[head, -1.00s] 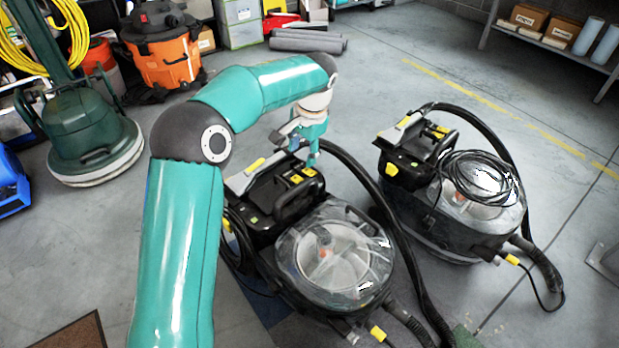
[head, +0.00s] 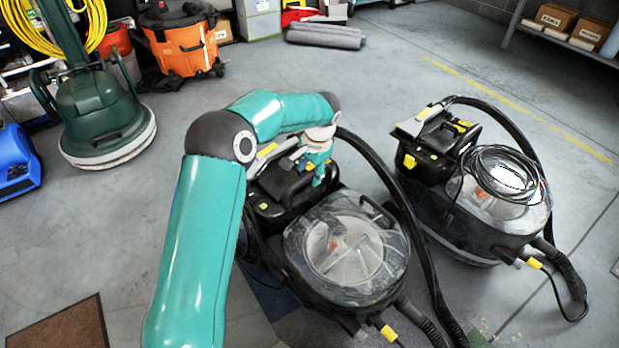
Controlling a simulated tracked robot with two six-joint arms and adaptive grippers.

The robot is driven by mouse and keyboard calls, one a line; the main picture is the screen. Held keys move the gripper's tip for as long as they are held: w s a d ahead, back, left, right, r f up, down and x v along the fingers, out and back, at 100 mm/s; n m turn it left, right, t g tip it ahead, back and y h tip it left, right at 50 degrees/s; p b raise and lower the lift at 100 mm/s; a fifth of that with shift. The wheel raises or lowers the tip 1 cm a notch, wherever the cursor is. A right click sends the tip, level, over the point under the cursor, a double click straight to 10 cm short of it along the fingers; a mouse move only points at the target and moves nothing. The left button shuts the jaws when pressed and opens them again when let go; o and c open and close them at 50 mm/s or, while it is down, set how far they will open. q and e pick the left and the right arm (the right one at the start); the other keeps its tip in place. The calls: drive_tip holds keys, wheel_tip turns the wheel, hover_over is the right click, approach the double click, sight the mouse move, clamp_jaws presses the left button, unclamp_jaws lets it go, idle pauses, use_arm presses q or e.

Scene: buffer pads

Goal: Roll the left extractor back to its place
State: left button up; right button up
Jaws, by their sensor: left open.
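The left extractor (head: 349,257) is a black machine with a clear round lid, standing on the floor at the middle of the head view. A black hose runs along its right side. My left gripper (head: 318,178) is open over the black rear part of this extractor, near its handle. I cannot tell whether the fingers touch it. My teal left arm covers part of the extractor's left side. The right extractor (head: 470,190), similar, stands apart to the right with a coiled black cable on top. My right gripper is not in view.
A green floor polisher (head: 100,115) and a blue blower (head: 15,172) stand at the left. An orange vacuum (head: 183,45) and grey rolls (head: 326,36) are at the back. A brown mat (head: 62,328) lies at lower left. Open floor lies behind the extractors and at left.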

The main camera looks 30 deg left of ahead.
use_arm(q)
drive_tip(key=shift+a+f, duration=0.1)
drive_tip(key=shift+f, duration=0.4)
clamp_jaws()
